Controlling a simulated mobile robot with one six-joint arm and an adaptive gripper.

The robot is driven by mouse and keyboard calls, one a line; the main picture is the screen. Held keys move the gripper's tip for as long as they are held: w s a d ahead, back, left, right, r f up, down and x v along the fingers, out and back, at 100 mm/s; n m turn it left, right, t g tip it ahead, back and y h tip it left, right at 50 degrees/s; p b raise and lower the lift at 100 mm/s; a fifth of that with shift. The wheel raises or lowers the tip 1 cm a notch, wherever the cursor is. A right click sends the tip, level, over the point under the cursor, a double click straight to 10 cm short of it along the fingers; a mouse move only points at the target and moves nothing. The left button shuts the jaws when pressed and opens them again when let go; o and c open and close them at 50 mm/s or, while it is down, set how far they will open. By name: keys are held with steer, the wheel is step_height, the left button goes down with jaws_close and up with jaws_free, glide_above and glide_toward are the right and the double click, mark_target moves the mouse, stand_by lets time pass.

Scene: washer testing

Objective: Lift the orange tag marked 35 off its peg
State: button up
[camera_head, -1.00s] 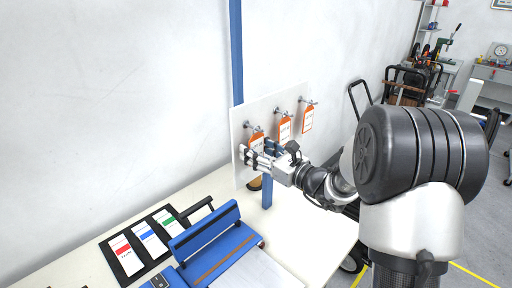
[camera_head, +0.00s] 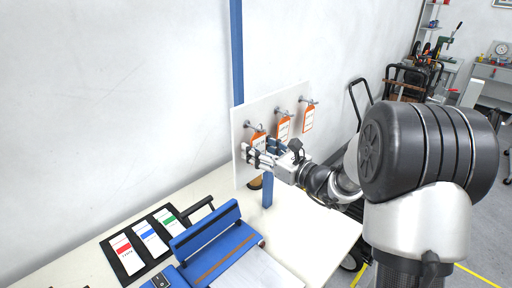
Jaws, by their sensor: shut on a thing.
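Three orange-framed tags hang from pegs on a white board. My gripper (camera_head: 257,155) is at the left tag (camera_head: 259,141) and shut on its lower part, which the fingers hide. The left tag's top is still close to its peg (camera_head: 253,126). The middle tag (camera_head: 284,128) and the right tag (camera_head: 308,118) hang free of the gripper. The numbers on the tags are too small to read, so I cannot tell which is marked 35.
The white board (camera_head: 240,118) is fixed to a blue post (camera_head: 237,45) by the table (camera_head: 310,228). A blue device (camera_head: 205,240) and a black holder with colored cards (camera_head: 123,258) lie at the front left. A cart (camera_head: 405,80) stands at the back right.

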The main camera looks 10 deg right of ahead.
mark_target(259, 145)
steer(key=shift+s+d+r, duration=0.3)
steer(key=shift+s+d, duration=0.2)
steer(key=shift+s, duration=0.1)
steer(key=shift+s+d+r, duration=0.25)
steer(key=shift+s+d, duration=0.2)
steer(key=shift+s, duration=0.15)
steer(key=shift+c, duration=0.4)
steer(key=shift+s+d+f, duration=0.2)
steer(key=shift+s+d, duration=0.2)
steer(key=shift+s, duration=0.25)
steer(key=shift+v, duration=1.2)
